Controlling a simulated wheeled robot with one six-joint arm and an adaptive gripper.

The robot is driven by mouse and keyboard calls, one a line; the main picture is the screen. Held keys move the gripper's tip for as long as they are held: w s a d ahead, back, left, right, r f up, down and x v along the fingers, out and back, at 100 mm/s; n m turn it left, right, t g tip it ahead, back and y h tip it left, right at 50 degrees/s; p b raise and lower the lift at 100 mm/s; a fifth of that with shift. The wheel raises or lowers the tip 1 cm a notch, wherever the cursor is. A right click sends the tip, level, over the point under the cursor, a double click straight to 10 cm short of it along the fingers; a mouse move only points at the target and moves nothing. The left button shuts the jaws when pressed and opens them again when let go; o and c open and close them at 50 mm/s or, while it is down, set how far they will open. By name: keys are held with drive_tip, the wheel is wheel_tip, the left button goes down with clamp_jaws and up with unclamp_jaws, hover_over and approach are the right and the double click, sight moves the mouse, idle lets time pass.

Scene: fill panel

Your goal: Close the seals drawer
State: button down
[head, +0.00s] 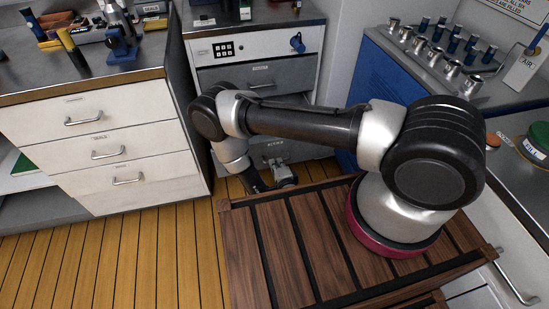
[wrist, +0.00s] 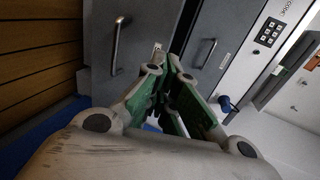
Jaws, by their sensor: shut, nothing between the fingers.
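The grey drawer cabinet (head: 312,72) stands at the back centre in the head view. Its upper drawer (head: 235,77) looks flush. Below it is a dark gap, then a lower drawer front (head: 268,150) that appears to stand out, partly hidden by my arm. The drawer labels are too small to read surely, so I cannot tell which is the seals drawer. My gripper (head: 285,182) is low in front of this cabinet. In the wrist view my gripper (wrist: 165,75) is shut and empty, pointing at the cabinet between a near drawer handle (wrist: 117,45) and another handle (wrist: 205,52).
A white three-drawer cabinet (head: 105,130) with a cluttered top stands left, its drawers looking shut. A blue-sided bench (head: 367,85) with metal fittings stands right. A keypad panel (head: 224,50) is above the grey drawers. Wooden floor (head: 130,255) is free at lower left.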

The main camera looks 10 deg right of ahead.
approach(269, 146)
drive_tip(key=w, duration=0.5)
drive_tip(key=shift+w+a+r, duration=0.1)
drive_tip(key=shift+a+r, duration=0.15)
drive_tip(key=shift+r, duration=0.05)
drive_tip(key=shift+w, duration=0.65)
